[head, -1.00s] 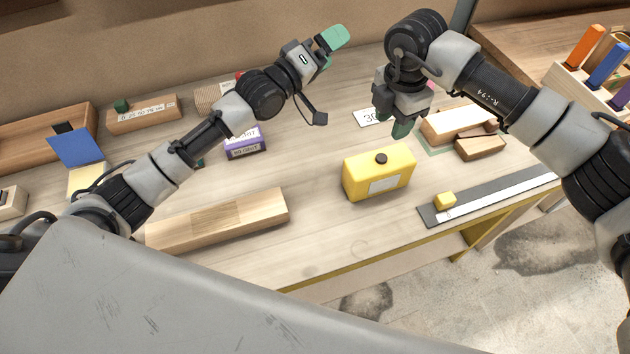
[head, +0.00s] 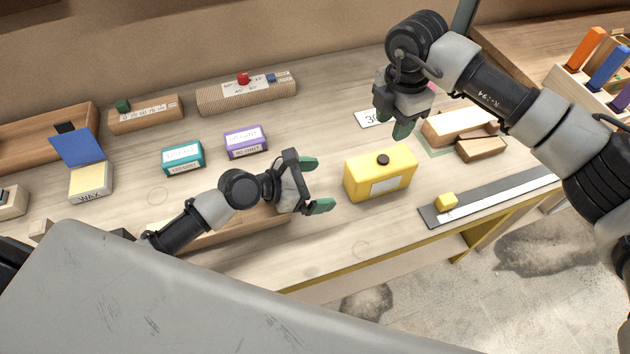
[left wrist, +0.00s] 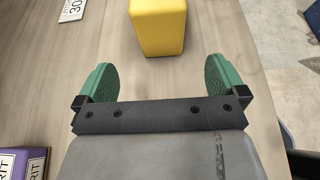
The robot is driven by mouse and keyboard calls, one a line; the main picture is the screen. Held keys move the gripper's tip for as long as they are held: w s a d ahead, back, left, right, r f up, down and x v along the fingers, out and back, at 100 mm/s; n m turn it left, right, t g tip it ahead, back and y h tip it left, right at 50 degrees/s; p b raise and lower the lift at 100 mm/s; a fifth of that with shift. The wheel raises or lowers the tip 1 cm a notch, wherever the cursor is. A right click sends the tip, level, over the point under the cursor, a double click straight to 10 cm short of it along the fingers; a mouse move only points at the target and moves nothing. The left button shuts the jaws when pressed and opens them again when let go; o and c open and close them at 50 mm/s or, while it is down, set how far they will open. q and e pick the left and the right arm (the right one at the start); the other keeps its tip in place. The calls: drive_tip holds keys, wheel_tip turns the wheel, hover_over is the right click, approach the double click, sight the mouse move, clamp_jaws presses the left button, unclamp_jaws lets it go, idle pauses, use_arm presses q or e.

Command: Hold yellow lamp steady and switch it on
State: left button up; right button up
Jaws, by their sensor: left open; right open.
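The yellow lamp (head: 366,177) is a boxy block with a dark round knob (head: 383,159) on top and a pale label on its front. It stands upright on the workbench, right of centre in the head view. My left gripper (head: 318,184) is open and empty just left of the lamp, its green fingertips pointing at it but apart from it. In the left wrist view the lamp (left wrist: 158,28) lies ahead, between the lines of the two open fingers (left wrist: 161,78). My right gripper (head: 393,118) is above and behind the lamp, pointing down, apart from it.
A wooden block (head: 245,222) lies partly behind my left arm. Purple (head: 246,142) and teal (head: 183,156) boxes stand further left. A grey rail with a yellow slider (head: 446,201) lies right of the lamp, near the bench's front edge. Wooden blocks (head: 480,148) lie behind the rail.

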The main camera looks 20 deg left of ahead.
sight(348, 183)
use_arm(q)
drive_tip(key=x, duration=1)
drive_tip(key=shift+w+d, duration=0.25)
drive_tip(key=shift+d, duration=0.1)
drive_tip(key=c, duration=1.4)
use_arm(e)
drive_tip(key=shift+c, duration=0.3)
clamp_jaws()
